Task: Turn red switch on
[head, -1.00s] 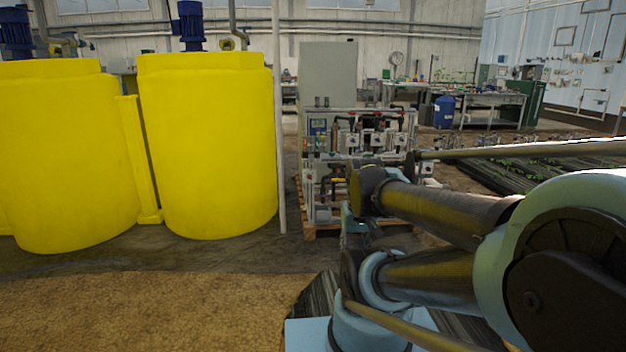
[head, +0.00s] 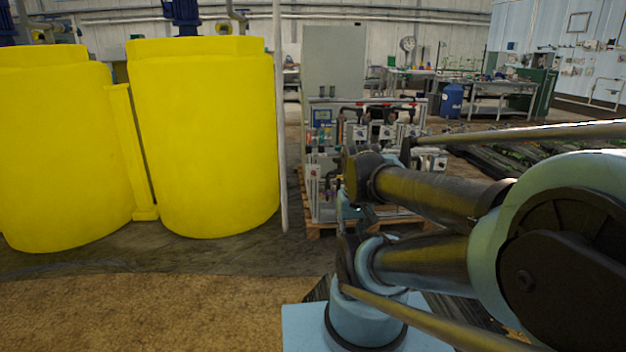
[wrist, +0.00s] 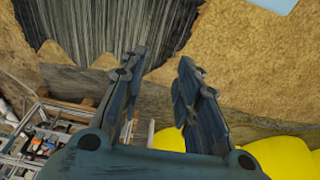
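The fertigation skid (head: 322,192) stands on a wooden pallet ahead in the head view, with pumps, pipes and a blue-framed panel. A tall grey cabinet (head: 334,62) rises behind it. I cannot make out a red switch; details on the skid are too small, and my arm covers its lower right part. My gripper (wrist: 160,65) shows in the wrist view with its two fingers apart and nothing between them. It is well away from the skid, part of which shows at the lower left of the wrist view (wrist: 38,140).
Two large yellow tanks, one at far left (head: 55,150) and one nearer the skid (head: 205,140), stand left of a thin pale post (head: 281,120). Bare floor (head: 150,305) lies in front. A blue drum (head: 451,101) and workbenches (head: 500,92) stand at the back right.

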